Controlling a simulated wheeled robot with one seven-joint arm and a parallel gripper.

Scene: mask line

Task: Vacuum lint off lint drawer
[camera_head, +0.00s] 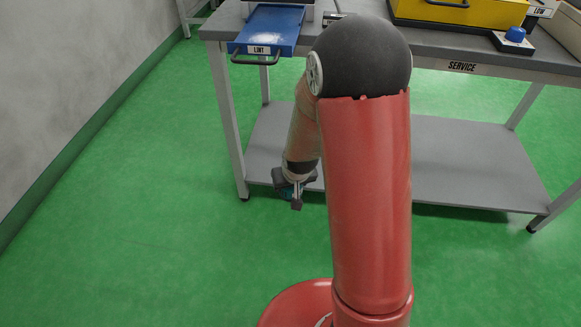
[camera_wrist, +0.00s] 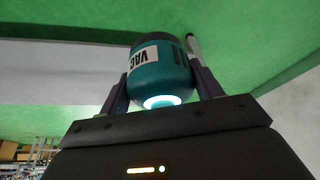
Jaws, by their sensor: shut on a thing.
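A blue drawer labelled LINT (camera_head: 270,28) sticks out over the front left edge of the table in the head view. Its surface is too small to tell whether lint lies on it. My gripper (camera_head: 295,190) hangs low in front of the table, below the drawer and slightly to its right. It is shut on a teal vacuum labelled VAC, which fills the space between my fingers in the wrist view (camera_wrist: 160,72). In the head view the vacuum is mostly hidden by my gripper and wrist.
The grey table marked SERVICE (camera_head: 490,62) has a lower shelf (camera_head: 455,165) and metal legs. A yellow box (camera_head: 460,12) and a blue knob (camera_head: 515,34) on a base stand at the right. A wall (camera_head: 60,90) is at the left. The green floor at the front left is clear.

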